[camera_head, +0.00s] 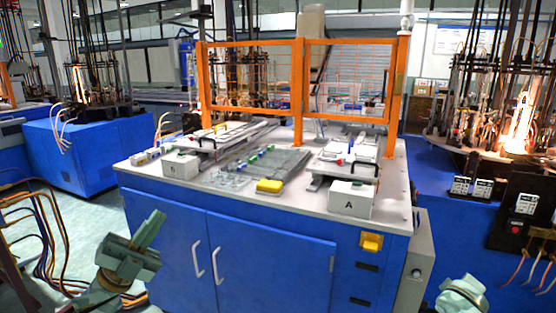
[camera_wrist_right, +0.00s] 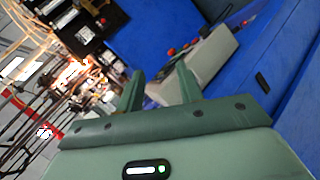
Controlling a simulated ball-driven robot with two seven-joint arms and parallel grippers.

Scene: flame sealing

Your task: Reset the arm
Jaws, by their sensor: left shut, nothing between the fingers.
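My left gripper (camera_head: 152,226) is grey-green and hangs in front of the blue cabinet at the lower left of the head view. Its fingers are together and hold nothing. Part of my right arm shows at the bottom right of the head view. In the right wrist view my right gripper (camera_wrist_right: 159,70) has its two green fingers apart, with nothing between them. Behind them is a grey control box (camera_wrist_right: 205,58) with red buttons; the fingers appear apart from it.
A blue workbench (camera_head: 270,250) with a white top stands ahead, with an orange guard frame (camera_head: 299,90), a white box marked A (camera_head: 350,198) and a yellow block (camera_head: 269,186). Burner machines with a flame (camera_head: 520,125) stand at right. Loose cables (camera_head: 45,235) hang at left.

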